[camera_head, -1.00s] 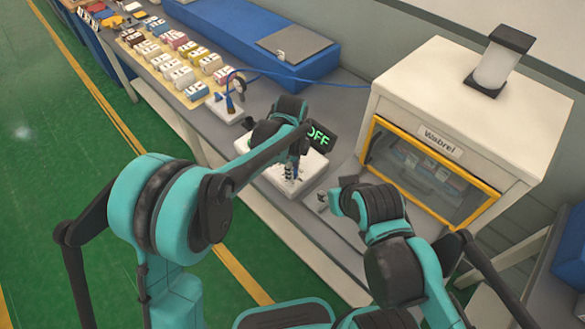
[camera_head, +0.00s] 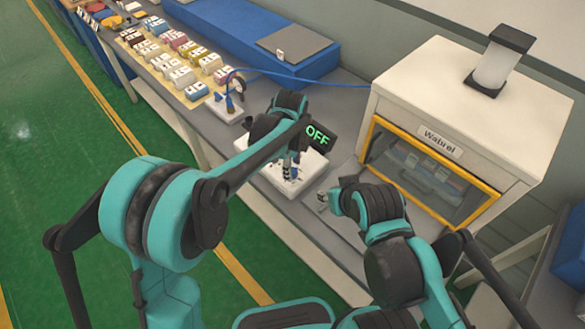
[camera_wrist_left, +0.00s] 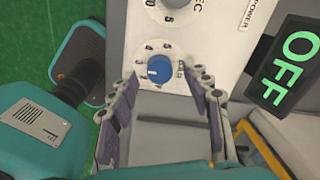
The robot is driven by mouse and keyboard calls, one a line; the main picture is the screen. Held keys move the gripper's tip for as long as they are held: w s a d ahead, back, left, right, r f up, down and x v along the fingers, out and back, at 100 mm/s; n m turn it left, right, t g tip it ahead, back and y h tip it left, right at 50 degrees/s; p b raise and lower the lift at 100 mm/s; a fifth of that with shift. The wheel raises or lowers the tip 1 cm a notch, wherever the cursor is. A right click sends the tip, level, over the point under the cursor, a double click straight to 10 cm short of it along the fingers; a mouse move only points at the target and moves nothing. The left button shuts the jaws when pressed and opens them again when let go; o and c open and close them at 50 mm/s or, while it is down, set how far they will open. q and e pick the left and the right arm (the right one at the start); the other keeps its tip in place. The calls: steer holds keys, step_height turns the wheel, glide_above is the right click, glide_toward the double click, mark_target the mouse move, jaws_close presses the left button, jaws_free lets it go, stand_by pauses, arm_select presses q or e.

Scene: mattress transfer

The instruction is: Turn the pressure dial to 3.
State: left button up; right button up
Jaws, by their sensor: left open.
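The pressure dial (camera_wrist_left: 159,68) is a blue round knob on a white panel (camera_wrist_left: 200,20), with numbers around it. A short white mark shows on the left part of its face. My left gripper (camera_wrist_left: 160,76) is open, with one finger on each side of the dial in the left wrist view; whether they touch it I cannot tell. In the head view my left gripper (camera_head: 291,168) is over the white control box (camera_head: 310,168), and the dial is hard to make out there. My right gripper (camera_head: 324,201) is beside the box, mostly hidden by its own arm.
A display reading OFF (camera_head: 317,135) stands on the box. A second dial (camera_wrist_left: 168,12) lies above the blue one in the wrist view. A white machine with a yellow-framed door (camera_head: 430,168) stands at right. Small packs (camera_head: 170,60) and a blue case (camera_head: 250,40) lie behind.

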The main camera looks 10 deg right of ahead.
arm_select(q)
step_height(320, 180, up, 10)
steer(key=shift+s+a+r, duration=0.15)
steer(key=shift+s+r, duration=0.05)
stand_by(0.3)
steer(key=s+a+r+n+t, duration=0.2)
steer(key=s+a+n, duration=0.3)
steer(key=a, duration=0.4)
steer(key=s+a+r+n+t, duration=0.1)
steer(key=s+a+r+n, duration=0.1)
steer(key=a+n, duration=0.65)
steer(key=s+a+f+n+t, duration=0.3)
steer(key=s+a+f+n, duration=0.2)
steer(key=s+a+n, duration=0.4)
steer(key=shift+s+a+f+n+t, duration=0.25)
steer(key=shift+a+n+t, duration=0.15)
steer(key=shift+a+n, duration=0.6)
steer(key=shift+d+r, duration=0.1)
